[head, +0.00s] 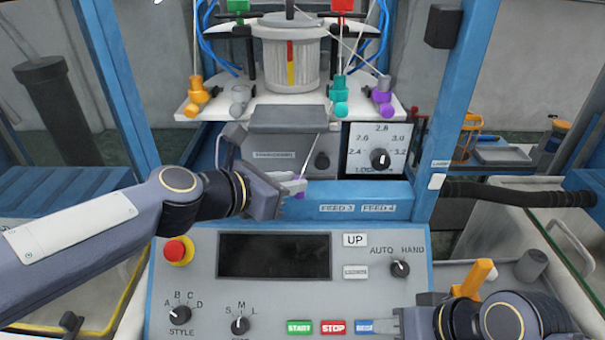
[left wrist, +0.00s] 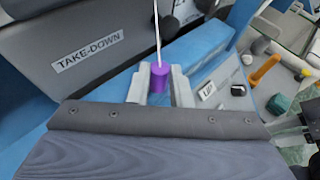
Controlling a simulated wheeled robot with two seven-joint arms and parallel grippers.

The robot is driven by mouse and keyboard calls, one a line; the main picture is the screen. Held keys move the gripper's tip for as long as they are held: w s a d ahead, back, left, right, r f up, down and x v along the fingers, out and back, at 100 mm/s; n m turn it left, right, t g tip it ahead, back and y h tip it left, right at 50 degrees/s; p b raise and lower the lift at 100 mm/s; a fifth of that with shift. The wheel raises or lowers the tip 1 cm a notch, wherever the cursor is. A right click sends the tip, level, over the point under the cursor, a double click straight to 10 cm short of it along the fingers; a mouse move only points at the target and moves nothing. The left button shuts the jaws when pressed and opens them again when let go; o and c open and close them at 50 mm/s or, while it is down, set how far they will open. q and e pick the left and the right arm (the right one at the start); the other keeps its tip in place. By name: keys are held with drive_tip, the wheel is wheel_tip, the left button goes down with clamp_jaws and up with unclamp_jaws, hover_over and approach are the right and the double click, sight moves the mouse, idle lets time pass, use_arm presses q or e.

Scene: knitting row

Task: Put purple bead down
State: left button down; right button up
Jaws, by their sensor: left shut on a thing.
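My left gripper (head: 294,186) is shut on the purple bead (head: 300,188), in front of the blue rail. The left wrist view shows the purple bead (left wrist: 159,77) between the two grey fingers (left wrist: 159,90), upright, with a thin pale yarn running up from its top. The head view shows the yarn (head: 320,150) slanting up toward the ledge above. My right gripper (head: 388,322) is at the panel's lower right, beside the blue button; whether its fingers are open or shut does not show clearly.
A white ledge (head: 345,108) carries coloured feeders, including a purple one (head: 382,96). Below it are a take-down unit (head: 285,145) and a dial (head: 380,150). The blue rail (head: 345,198) has feed labels. The control panel (head: 205,265) has a red stop knob (head: 177,251). An orange lever (head: 478,276) stands at right.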

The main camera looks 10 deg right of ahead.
use_arm(q)
drive_tip(key=w+d, duration=0.2)
drive_tip(key=d, duration=0.1)
drive_tip(key=shift+d, duration=0.1)
drive_tip(key=shift+f, duration=0.1)
drive_tip(key=shift+f, duration=0.15)
drive_tip(key=c, duration=1.3)
unclamp_jaws()
